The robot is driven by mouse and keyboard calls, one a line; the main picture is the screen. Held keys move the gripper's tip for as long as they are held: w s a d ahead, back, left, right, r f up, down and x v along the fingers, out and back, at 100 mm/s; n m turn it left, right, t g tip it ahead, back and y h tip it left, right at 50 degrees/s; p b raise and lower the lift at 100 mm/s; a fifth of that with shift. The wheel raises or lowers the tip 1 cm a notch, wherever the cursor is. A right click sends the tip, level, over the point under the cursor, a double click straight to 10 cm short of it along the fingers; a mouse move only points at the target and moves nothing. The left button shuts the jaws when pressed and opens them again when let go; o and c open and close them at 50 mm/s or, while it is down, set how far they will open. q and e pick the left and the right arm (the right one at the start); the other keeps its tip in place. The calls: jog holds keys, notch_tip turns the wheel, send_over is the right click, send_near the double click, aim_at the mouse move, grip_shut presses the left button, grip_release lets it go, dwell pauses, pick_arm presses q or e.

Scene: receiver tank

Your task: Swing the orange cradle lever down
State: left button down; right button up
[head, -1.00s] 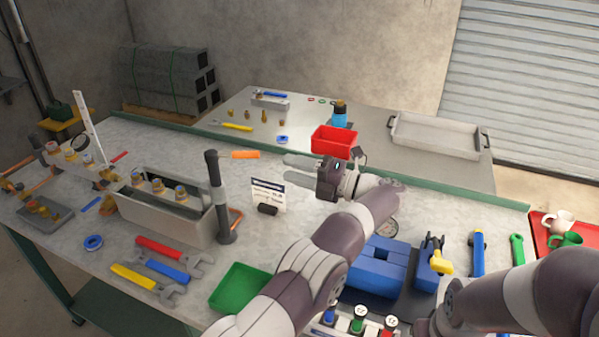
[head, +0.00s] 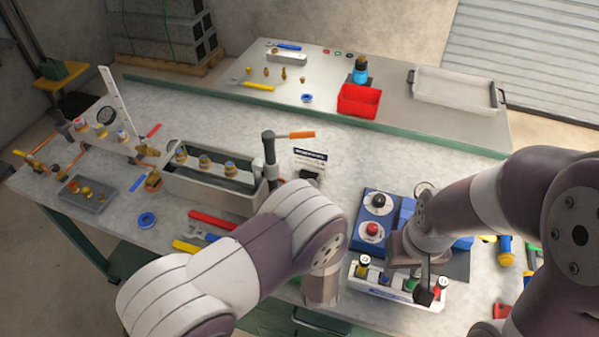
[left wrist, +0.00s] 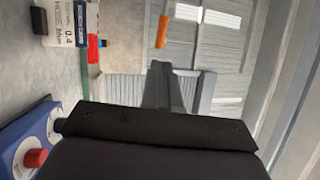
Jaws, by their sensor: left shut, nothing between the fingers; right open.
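The orange lever (head: 295,135) sticks out to the right, roughly level, from the top of a dark grey post (head: 269,160). The post stands at the right end of a grey trough (head: 190,187) with brass fittings. In the left wrist view the lever (left wrist: 162,30) appears beyond my left gripper (left wrist: 159,68), with a gap in the picture. My left gripper is shut and empty there; in the head view my left arm hides most or all of it. My right gripper (head: 425,290) is open and low over the button rack, its fingers partly unclear.
A white card (head: 310,158) stands right of the post. A blue unit (head: 375,215) with a red and a black button lies under my right arm. A red bin (head: 359,100) stands behind.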

pick_arm(q)
jog(key=p, duration=0.4)
send_near(291, 135)
jog(key=w+d, duration=0.2)
jog(key=w, duration=0.4)
jog(key=shift+w+r, duration=0.15)
jog(key=shift+w, duration=0.25)
jog(key=w+n+y+b, duration=0.1)
jog(key=b, duration=0.1)
jog(key=w+n+g+y+b, duration=0.1)
jog(key=y+b, duration=0.1)
jog(key=w+n+y+b, duration=0.1)
jog(key=y+b, duration=0.1)
jog(key=shift+w+d, duration=0.1)
jog(key=shift+d, duration=0.25)
jog(key=shift+w, duration=0.1)
jog(key=shift+r, duration=0.15)
